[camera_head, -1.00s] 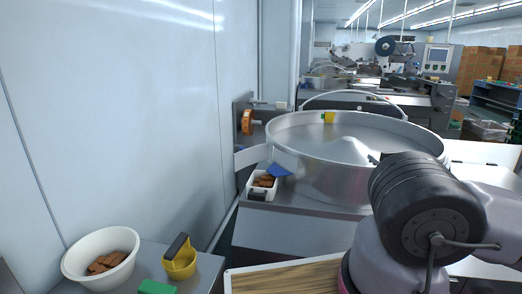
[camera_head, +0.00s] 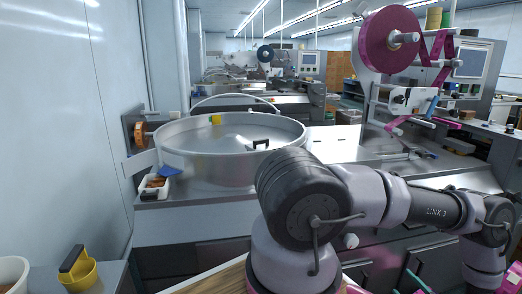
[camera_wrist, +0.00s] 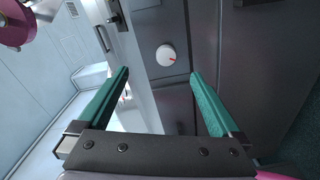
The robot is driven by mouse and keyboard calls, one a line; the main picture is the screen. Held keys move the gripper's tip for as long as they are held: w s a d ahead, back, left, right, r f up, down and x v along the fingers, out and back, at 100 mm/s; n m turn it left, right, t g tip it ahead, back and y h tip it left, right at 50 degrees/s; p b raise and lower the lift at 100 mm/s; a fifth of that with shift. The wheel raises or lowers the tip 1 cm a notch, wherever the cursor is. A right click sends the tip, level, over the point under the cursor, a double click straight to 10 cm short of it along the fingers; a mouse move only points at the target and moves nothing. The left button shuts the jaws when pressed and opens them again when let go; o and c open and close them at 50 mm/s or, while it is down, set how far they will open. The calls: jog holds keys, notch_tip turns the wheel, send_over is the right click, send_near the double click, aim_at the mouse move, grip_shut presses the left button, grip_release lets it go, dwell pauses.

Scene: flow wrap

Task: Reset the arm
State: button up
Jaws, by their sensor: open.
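My gripper (camera_wrist: 160,82) shows in the wrist view with its two green fingers spread wide apart and nothing between them. Beyond the fingers is the dark front of a machine with a round white knob (camera_wrist: 166,55). In the head view my arm stretches from the lower middle to the right edge. The gripper itself cannot be made out clearly there.
A large round metal bowl (camera_head: 178,166) stands left of my arm, with a small white bin (camera_head: 146,193) beside it. A yellow scoop (camera_head: 80,272) and a white bowl (camera_head: 12,270) sit at lower left. A wrapping machine with a magenta film roll (camera_head: 376,42) stands at right.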

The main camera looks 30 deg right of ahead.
jog(key=w+d+r+n+g+y, duration=0.1)
jog(key=w+d+r+n+y, duration=0.1)
jog(key=w+r+n+y, duration=0.65)
jog(key=w+d+r+n+g+y, duration=0.1)
jog(key=w+d+r+n+y, duration=0.15)
jog(key=w+r+n, duration=0.65)
jog(key=w+a+r+n+g+y, duration=0.2)
jog(key=w+a+r+n+g, duration=0.25)
jog(key=w+a+r, duration=0.45)
jog(key=w+a+r+n+g+y, duration=0.2)
jog(key=w+a+r+n+g, duration=0.3)
jog(key=w+r, duration=0.75)
jog(key=w+a+r+n+g+h, duration=0.1)
jog(key=w+a+r+n+h, duration=0.1)
jog(key=a+r+n, duration=0.75)
jog(key=w+a+r+n+g+h, duration=0.1)
jog(key=a+r+n, duration=0.45)
jog(key=a, duration=0.75)
jog(key=s+a+r+n+t+h, duration=0.1)
jog(key=s+a+r+n+t, duration=0.1)
jog(key=s+a+r+n, duration=0.2)
jog(key=s+a+r+n+t+h, duration=0.2)
jog(key=s+a+n, duration=0.4)
jog(key=a+n, duration=0.5)
jog(key=shift+a+r+n+h, duration=0.3)
jog(key=shift+a+r, duration=0.55)
jog(key=shift+a, duration=0.3)
